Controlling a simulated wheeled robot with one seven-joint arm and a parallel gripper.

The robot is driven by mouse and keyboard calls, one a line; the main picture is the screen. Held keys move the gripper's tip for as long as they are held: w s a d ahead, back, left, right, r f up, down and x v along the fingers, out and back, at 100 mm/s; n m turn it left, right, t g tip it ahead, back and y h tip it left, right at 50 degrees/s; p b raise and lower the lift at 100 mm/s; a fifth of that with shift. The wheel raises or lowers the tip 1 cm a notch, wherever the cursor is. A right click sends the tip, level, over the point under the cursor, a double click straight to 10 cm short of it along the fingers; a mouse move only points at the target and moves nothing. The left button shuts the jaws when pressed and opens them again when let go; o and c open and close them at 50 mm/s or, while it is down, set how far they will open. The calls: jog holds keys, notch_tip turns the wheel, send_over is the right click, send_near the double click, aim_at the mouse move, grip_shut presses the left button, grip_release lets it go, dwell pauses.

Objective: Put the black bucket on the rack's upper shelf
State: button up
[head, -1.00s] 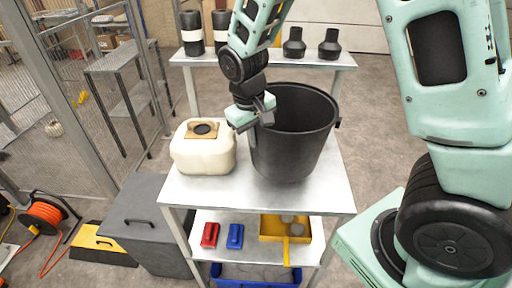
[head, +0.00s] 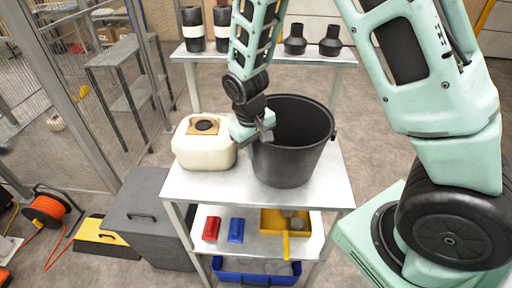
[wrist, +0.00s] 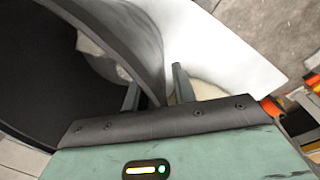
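The black bucket (head: 290,155) stands upright on the upper shelf (head: 215,187) of the rack, right of a cream jug (head: 200,152). My gripper (head: 264,132) is at the bucket's left rim. In the wrist view, my fingers (wrist: 157,92) straddle the bucket's wall (wrist: 148,50), one inside and one outside. A pale gap shows between the wall and the outer finger, so the gripper looks open around the rim. The contact under the bucket is partly hard to judge.
The lower shelf holds a red block (head: 211,228), a blue block (head: 236,230) and a yellow tray (head: 270,222). A blue bin (head: 235,277) is below. A back table (head: 275,58) holds dark containers. A grey box (head: 150,215) stands left. The shelf's front right is clear.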

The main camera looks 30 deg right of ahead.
notch_tip(320, 180, up, 12)
jog(key=a+b, duration=0.2)
jog(key=b, duration=0.1)
jog(key=s+a+n+y, duration=0.1)
jog(key=s+a+n, duration=0.2)
jog(key=s, duration=0.8)
jog(key=s+a+n+y, duration=0.1)
jog(key=s+a+n, duration=0.2)
jog(key=s+a, duration=0.5)
jog(key=s+f, duration=0.1)
jog(key=s, duration=0.2)
jog(key=shift+s, duration=0.15)
notch_tip(320, 180, down, 6)
jog(key=b, duration=0.7)
jog(key=shift+f, duration=0.25)
jog(key=shift+d, duration=0.1)
